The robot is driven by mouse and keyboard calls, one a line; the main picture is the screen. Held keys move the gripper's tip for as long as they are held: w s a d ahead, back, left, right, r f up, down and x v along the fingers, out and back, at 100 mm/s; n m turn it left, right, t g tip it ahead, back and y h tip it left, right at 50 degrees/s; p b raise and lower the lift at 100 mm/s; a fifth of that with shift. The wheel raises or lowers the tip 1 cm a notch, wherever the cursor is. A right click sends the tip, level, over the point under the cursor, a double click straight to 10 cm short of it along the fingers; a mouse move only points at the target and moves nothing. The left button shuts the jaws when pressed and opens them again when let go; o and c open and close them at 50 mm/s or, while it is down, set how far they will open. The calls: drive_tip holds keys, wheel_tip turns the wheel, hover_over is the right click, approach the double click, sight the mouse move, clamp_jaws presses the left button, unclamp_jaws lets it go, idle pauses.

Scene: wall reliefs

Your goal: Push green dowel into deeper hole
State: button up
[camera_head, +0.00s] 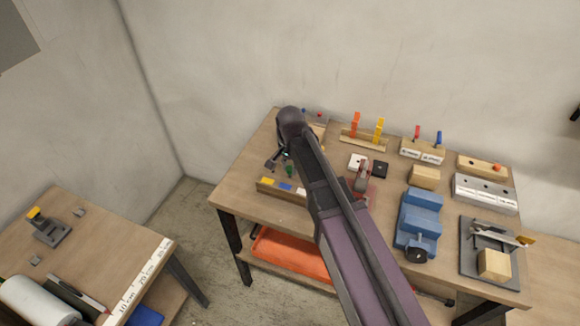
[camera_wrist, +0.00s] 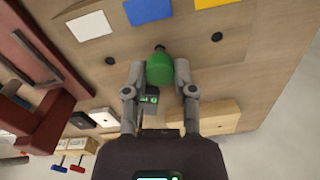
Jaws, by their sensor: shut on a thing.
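The green dowel (camera_wrist: 160,68) is between the two fingertips of my gripper (camera_wrist: 160,72) in the wrist view, and the gripper is shut on it. The dowel's far end is close to a dark round spot (camera_wrist: 160,47), which looks like a hole. I cannot tell whether the end is inside it or just above it. Another dark hole (camera_wrist: 217,37) shows to the right on the wooden surface. Hole depths cannot be seen. In the head view the green dowel (camera_head: 289,170) is small, beside my gripper (camera_head: 286,159), behind the tile strip.
A wooden strip (camera_head: 265,188) with yellow, blue and white tiles is close by. A red vise-like tool (camera_head: 362,178), a blue vise (camera_head: 418,222) and several blocks occupy the bench's right. A second bench (camera_head: 95,240) stands at left.

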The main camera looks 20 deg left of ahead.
drive_tip(key=shift+f+b, duration=1.2)
drive_tip(key=shift+f, duration=0.1)
idle(0.4)
drive_tip(key=o, duration=1)
drive_tip(key=shift+r, duration=0.1)
drive_tip(key=shift+r, duration=0.1)
